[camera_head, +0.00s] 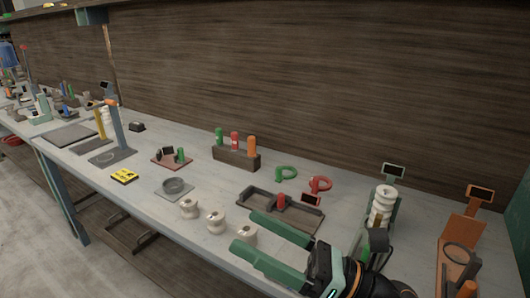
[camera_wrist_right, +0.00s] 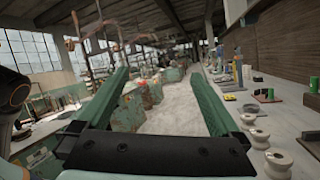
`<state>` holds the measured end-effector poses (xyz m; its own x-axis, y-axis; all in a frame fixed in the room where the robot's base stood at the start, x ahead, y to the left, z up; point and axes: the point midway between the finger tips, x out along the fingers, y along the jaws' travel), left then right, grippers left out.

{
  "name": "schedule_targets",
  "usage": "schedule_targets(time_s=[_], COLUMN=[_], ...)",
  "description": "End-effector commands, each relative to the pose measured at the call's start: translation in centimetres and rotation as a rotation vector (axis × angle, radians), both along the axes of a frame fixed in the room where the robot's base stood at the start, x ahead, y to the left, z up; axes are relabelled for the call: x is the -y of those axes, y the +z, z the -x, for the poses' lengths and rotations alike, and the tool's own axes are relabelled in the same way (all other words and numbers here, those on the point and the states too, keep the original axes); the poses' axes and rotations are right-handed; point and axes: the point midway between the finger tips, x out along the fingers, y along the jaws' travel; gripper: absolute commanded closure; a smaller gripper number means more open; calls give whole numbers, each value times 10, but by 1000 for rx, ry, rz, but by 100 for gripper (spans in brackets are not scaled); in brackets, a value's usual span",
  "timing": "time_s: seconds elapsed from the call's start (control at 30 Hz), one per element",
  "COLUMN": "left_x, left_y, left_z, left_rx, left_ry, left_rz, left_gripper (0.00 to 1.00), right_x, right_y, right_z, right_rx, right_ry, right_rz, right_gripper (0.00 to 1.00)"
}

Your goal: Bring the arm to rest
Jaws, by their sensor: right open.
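My right gripper (camera_head: 246,231) comes in from the bottom right of the head view, with its two green fingers spread apart and pointing left. Nothing sits between the finger pads in the right wrist view (camera_wrist_right: 158,76), where the fingers frame the far room and floor. In the head view the fingers overlap the nearest of three cream spools (camera_head: 246,235) near the bench's front edge. The wrist view shows the spools to the right of the fingers, apart from them. My left gripper does not show in the head view.
The long grey workbench (camera_head: 140,166) runs along a wooden wall. Near my right arm stand a two-part dark tray (camera_head: 258,203), a white stacked piece on a green stand (camera_head: 382,207) and an orange stand (camera_head: 463,232). A wooden block with coloured handles (camera_head: 235,156) is farther back. Open floor lies left.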

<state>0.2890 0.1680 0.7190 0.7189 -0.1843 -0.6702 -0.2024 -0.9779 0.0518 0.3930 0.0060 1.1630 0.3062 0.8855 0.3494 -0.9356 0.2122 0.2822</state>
Motion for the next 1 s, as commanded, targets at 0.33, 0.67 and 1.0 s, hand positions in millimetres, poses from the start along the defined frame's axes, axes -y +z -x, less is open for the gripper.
schedule_targets(time_s=[0.33,0.67,1.0], left_x=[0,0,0], left_y=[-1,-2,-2], left_z=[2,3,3], left_rx=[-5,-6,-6], left_ry=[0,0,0], left_rz=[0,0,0], left_gripper=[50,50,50], right_x=[128,213,221], right_y=[-57,-240,-319], right_z=[-75,-4,108], right_rx=[-993,-1792,2070], right_ry=[-398,-889,1268], right_rz=[-881,-1613,1918], right_gripper=[0,0,0])
